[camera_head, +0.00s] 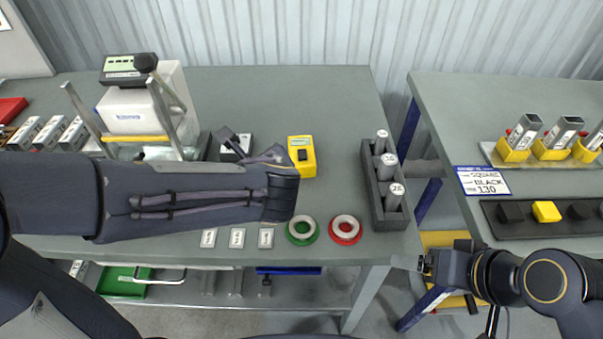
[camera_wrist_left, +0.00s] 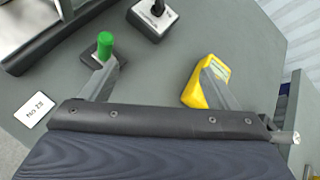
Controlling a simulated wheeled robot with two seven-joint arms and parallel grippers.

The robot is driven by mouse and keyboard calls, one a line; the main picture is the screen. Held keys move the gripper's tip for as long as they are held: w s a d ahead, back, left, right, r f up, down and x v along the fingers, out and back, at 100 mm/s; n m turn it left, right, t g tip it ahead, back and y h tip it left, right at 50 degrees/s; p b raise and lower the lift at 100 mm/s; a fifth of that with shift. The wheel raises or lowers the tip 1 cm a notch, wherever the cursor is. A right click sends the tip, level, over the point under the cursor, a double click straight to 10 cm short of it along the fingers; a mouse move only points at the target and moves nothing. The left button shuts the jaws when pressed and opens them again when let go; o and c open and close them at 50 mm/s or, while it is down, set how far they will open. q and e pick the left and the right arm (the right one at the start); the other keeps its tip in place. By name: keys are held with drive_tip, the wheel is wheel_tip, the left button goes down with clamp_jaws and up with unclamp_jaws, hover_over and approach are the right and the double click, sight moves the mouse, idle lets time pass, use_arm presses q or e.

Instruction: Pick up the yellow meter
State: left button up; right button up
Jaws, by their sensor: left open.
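The yellow meter (camera_head: 306,165) lies on the grey table just beyond the end of my left arm in the head view. It has a pale display and a dark dial. In the left wrist view, the yellow meter (camera_wrist_left: 191,92) is partly hidden behind the right-hand finger. My left gripper (camera_wrist_left: 157,70) is open with nothing held; the meter is at its right-hand finger, and I cannot tell whether they touch. The fingers are mostly hidden by my arm in the head view. My right gripper (camera_head: 427,264) is at the gap between the tables, its jaws unclear.
A green peg (camera_wrist_left: 105,44) stands by the left-hand finger. A black-based device (camera_wrist_left: 152,18) stands further off. Green (camera_head: 302,230) and red (camera_head: 345,229) rings lie near the front edge. A dark rack (camera_head: 370,180) of grey cylinders stands right of the meter.

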use_arm(q)
drive_tip(key=d+m+t, duration=0.1)
drive_tip(key=d+m, duration=0.1)
drive_tip(key=d, duration=0.1)
drive_tip(key=w+d+f+m+t+h+b, duration=0.1)
drive_tip(key=d+m, duration=0.1)
drive_tip(key=d, duration=0.2)
drive_tip(key=d+f+m+t+h, duration=0.1)
drive_tip(key=d+m, duration=0.2)
drive_tip(key=shift+w+d+b, duration=0.15)
drive_tip(key=shift+w+b, duration=0.1)
drive_tip(key=shift+b, duration=0.05)
drive_tip(key=shift+w+d+f, duration=0.15)
drive_tip(key=shift+w, duration=0.2)
approach(300, 140)
drive_tip(key=shift+d+x, duration=0.2)
drive_tip(key=shift+x, duration=0.75)
drive_tip(key=shift+a+p+x, duration=0.1)
drive_tip(key=shift+p+x, duration=0.2)
drive_tip(key=shift+x, duration=1.05)
drive_tip(key=shift+a+p+x, duration=0.15)
drive_tip(key=shift+p+x, duration=0.1)
drive_tip(key=shift+x, duration=1.1)
drive_tip(key=shift+s+f, duration=0.1)
drive_tip(key=c, duration=1.2)
use_arm(e)
wheel_tip(300, 140, down, 2)
